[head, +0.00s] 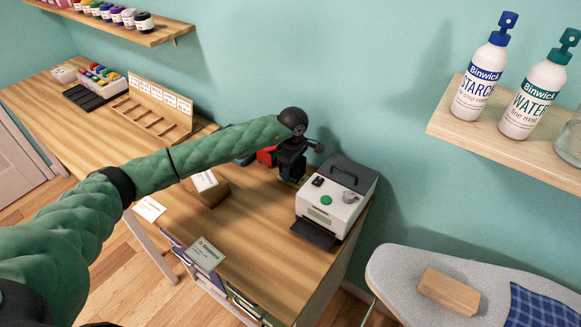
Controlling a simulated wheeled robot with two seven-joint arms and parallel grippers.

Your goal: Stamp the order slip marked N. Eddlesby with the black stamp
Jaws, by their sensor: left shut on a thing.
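My left gripper (291,165) is over the back of the wooden desk, near the wall. It is shut on a dark thing that looks like the black stamp; black on black, its outline is hard to make out. A red item (265,156) and a blue-grey item, partly hidden by my arm, are just left of it. A pale slip (205,254) with small print shows at the desk's front edge. A white slip (150,209) lies flat further left. Cards stand in a wooden block (214,192). I cannot read the names. My right gripper is out of view.
A white machine (328,208) with a black top stands right of the gripper. A wooden rack (150,120) and a tray of colourful items (97,80) are at the left. An ironing board (400,270) is at the right. The desk's front middle is mostly clear.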

